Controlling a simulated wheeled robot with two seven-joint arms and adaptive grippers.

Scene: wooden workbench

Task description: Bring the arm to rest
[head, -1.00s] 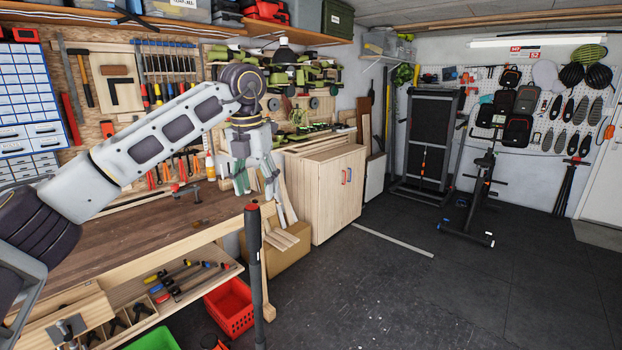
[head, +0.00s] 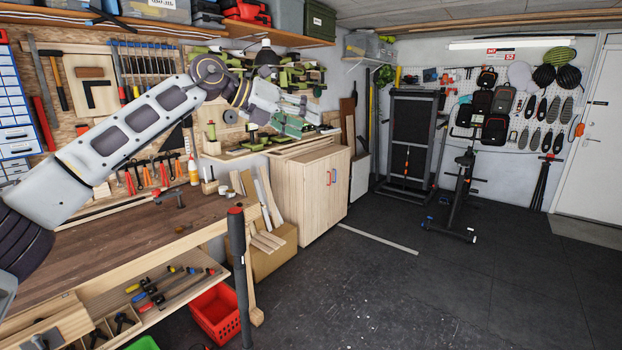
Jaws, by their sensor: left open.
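My left arm (head: 140,120) comes in from the left and reaches over the wooden workbench (head: 110,250). My left gripper (head: 308,118) is at the arm's far end, pointing to the right in front of the back shelf of green tools. It is open, and I see nothing held in it. It is raised above the wooden cabinet (head: 310,195) in the picture and looks clear of it. My right gripper is not in view.
A pegboard with hand tools (head: 75,80) runs behind my arm. A red clamp (head: 170,197) and a white bottle (head: 194,170) stand on the bench. A red basket (head: 215,315) is on the floor beside an open drawer. The dark floor to the right is mostly clear.

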